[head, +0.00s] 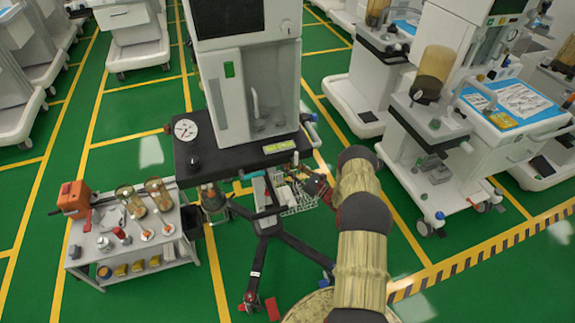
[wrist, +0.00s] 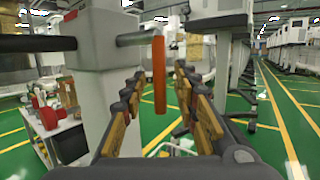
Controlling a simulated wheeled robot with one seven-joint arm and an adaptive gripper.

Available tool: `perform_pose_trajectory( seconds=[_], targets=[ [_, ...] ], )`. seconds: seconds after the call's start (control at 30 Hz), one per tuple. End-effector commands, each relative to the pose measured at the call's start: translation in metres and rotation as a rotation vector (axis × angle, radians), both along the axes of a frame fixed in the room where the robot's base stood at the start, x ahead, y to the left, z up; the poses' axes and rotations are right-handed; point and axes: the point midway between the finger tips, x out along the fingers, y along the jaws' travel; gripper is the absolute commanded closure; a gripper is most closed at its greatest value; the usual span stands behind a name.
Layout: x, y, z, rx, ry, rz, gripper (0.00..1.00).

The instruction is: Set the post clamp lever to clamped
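In the wrist view an orange-red lever (wrist: 159,75) hangs straight down at the end of a dark horizontal rod (wrist: 136,39). The rod sticks out to the right from a pale post (wrist: 104,65); I take this as the post clamp lever. My gripper (wrist: 158,76) is open, its brown-padded fingers on either side of the lever with visible gaps, apparently touching neither side. Exact depth is hard to tell. In the head view my gripper (head: 297,175) is low at the front right of the black shelf (head: 240,149); the lever cannot be made out there.
A white machine (head: 222,85) stands on the black shelf, above a dark-legged base (head: 268,225). A wire basket (head: 298,203) is close below my gripper. A grey trolley (head: 135,240) with jars stands left. Another cart (head: 440,130) stands right.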

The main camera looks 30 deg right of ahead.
Motion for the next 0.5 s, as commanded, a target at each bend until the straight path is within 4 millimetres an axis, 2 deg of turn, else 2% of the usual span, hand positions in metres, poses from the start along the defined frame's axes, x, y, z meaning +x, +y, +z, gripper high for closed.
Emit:
perform_pose_trajectory(
  seconds=[0.3,0.5],
  targets=[
    [-0.057,-0.022,-0.014,0.002,0.001,-0.005,0.70],
    [-0.087,-0.032,-0.022,0.001,0.000,-0.003,0.70]
  ],
)
